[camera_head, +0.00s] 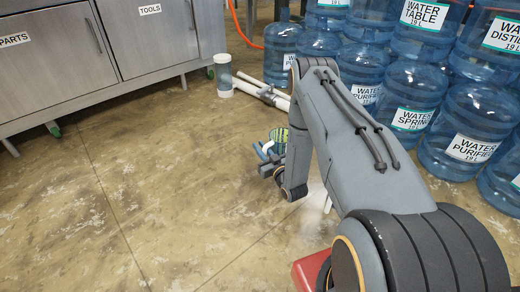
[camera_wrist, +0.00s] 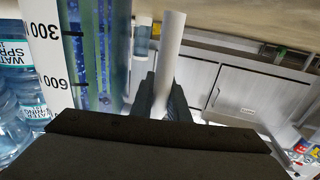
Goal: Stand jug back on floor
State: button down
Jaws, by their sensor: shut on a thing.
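The jug (camera_head: 278,137), with blue and green stripes and a white handle, shows small in the head view, partly hidden behind my arm. My gripper (camera_head: 268,160) is at its near side, low over the floor in the middle of the room. In the wrist view the jug (camera_wrist: 100,60) fills the left side, with a white strip marked 300 and 600. My gripper (camera_wrist: 152,100) is shut on its white handle (camera_wrist: 171,45), which runs up between the fingers. The jug's base is hidden, so I cannot tell whether it touches the floor.
Stacked blue water bottles (camera_head: 408,95) stand at the right. A grey cabinet (camera_head: 60,65) stands at the left. White pipes (camera_head: 262,92) and a clear cylinder with a white base (camera_head: 223,78) are on the floor behind. The floor at the left front is clear.

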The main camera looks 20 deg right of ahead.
jog(key=shift+f, duration=0.15)
jog(key=c, duration=1.7)
grip_release()
jog(key=s+p, duration=0.1)
jog(key=s, duration=0.3)
jog(key=s+d+p, duration=0.1)
jog(key=s+p, duration=0.1)
jog(key=s, duration=0.2)
jog(key=s+d+p, duration=0.1)
jog(key=s+p, duration=0.1)
jog(key=s, duration=0.1)
jog(key=shift+s, duration=0.4)
jog(key=shift+a, duration=0.15)
